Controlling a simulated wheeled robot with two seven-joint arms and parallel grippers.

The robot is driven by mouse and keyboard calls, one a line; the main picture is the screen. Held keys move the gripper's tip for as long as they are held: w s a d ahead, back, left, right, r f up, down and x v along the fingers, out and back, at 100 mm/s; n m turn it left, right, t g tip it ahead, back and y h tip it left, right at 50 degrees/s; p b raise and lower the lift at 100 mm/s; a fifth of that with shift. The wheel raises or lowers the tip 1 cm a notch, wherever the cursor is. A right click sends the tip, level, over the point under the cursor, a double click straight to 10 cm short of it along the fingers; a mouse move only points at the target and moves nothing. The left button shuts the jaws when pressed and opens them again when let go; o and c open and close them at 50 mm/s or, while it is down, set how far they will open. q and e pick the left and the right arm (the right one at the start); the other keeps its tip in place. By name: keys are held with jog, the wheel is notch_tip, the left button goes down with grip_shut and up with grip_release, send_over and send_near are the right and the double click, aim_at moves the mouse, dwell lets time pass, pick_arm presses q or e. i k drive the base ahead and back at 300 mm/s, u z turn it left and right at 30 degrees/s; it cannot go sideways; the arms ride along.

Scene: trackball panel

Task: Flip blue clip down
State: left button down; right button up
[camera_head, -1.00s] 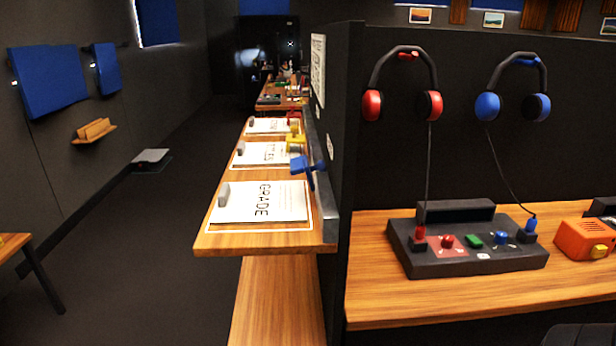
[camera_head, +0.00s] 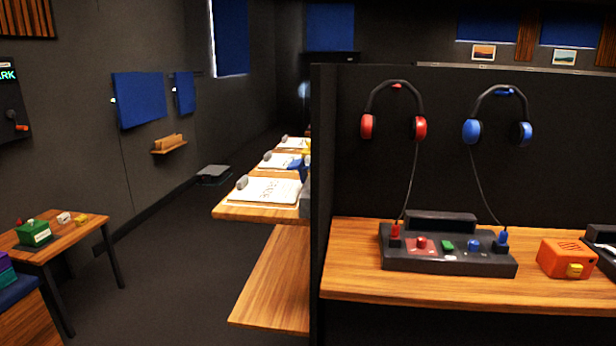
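The blue clip (camera_head: 298,165) is on the wooden shelf (camera_head: 262,214) left of the dark partition, near the shelf's right edge. It is small here and partly hidden by the partition, so I cannot tell its exact tilt. Paper sheets (camera_head: 265,190) with grey blocks on them lie along the shelf. A yellow clip (camera_head: 306,146) shows just behind the blue one, mostly hidden. Neither of my grippers shows in the head view.
The dark partition (camera_head: 322,130) stands between the shelf and a wooden desk (camera_head: 350,285) with a black control box (camera_head: 450,266) and an orange box (camera_head: 566,259). Red and blue headphones hang above. A small table (camera_head: 85,232) stands at left. Dark floor between is clear.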

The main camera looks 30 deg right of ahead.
aim_at(299, 164)
jog(key=z, duration=1.35)
jog(key=i, duration=0.3)
